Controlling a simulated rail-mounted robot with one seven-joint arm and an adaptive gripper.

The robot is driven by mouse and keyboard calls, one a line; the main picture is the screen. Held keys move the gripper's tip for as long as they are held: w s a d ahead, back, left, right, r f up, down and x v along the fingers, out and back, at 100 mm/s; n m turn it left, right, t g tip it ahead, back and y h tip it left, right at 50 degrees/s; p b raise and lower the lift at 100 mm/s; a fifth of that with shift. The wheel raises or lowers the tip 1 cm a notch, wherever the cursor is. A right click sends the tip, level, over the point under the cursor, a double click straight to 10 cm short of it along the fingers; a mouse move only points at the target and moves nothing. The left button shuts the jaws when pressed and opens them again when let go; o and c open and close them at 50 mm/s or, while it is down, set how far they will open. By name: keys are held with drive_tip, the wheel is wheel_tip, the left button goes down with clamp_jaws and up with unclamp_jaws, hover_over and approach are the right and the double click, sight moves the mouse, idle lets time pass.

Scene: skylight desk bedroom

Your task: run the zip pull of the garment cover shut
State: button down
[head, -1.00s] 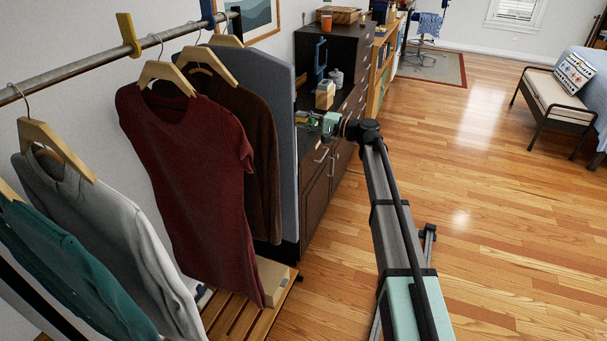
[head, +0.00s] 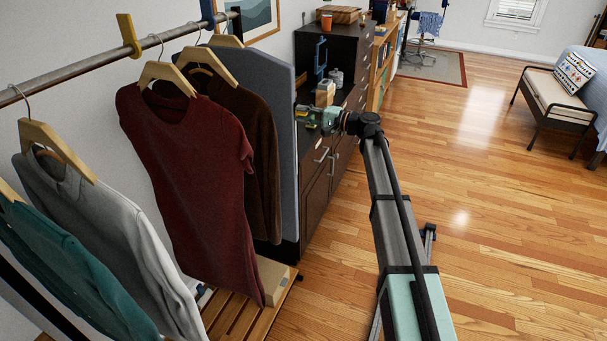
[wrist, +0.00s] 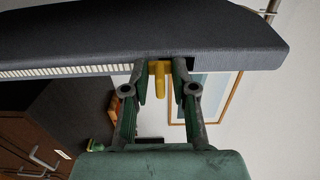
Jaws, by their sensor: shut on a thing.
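The garment cover (head: 266,80) is a grey bag hanging at the far end of the clothes rail, beyond the brown garment. In the wrist view the cover (wrist: 110,38) fills the top of the picture, with a pale toothed zip strip (wrist: 60,72) along its edge, left of my fingers. A dark gap shows in the edge around my fingertips. The yellow zip pull (wrist: 158,82) sits between the two fingers of my gripper (wrist: 161,76), which is shut on it at the edge. In the head view my gripper (head: 304,115) is beside the cover's right edge.
A maroon dress (head: 195,170), a grey top (head: 95,215) and a teal top (head: 60,265) hang nearer on the rail (head: 75,68). A dark cabinet (head: 318,185) stands close behind my gripper. The wooden floor to the right is open.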

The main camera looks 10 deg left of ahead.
sight(294, 103)
drive_tip(key=shift+r+p, duration=0.3)
drive_tip(key=shift+r, duration=1.35)
drive_tip(key=c, duration=1)
unclamp_jaws()
drive_tip(key=shift+r, duration=0.1)
drive_tip(key=shift+c, duration=0.2)
drive_tip(key=b+v, duration=0.1)
drive_tip(key=v, duration=0.5)
